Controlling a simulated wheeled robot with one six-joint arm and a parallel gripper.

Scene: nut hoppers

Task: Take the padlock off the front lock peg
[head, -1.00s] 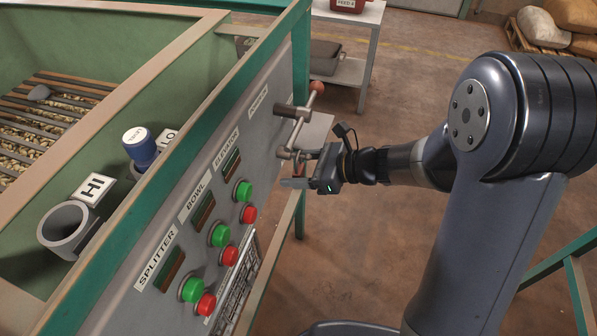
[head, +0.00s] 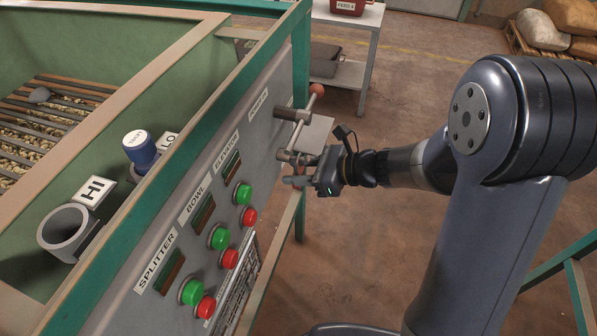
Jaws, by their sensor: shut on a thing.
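My gripper (head: 304,171) is at the far end of the control panel, with its fingers pointing left toward the panel face. It is shut on the padlock (head: 299,170), of which only a small reddish part shows between the fingers. The front lock peg (head: 284,155) sticks out of the panel just above and beside the fingers. The padlock is at the peg; I cannot tell whether its shackle is still around it.
A lever with a red ball knob (head: 317,89) stands out just above the peg. Green and red buttons (head: 219,236) line the grey panel (head: 262,125). A blue-capped item (head: 140,148) stands behind the panel. A shelf cart (head: 345,72) stands beyond; floor right is open.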

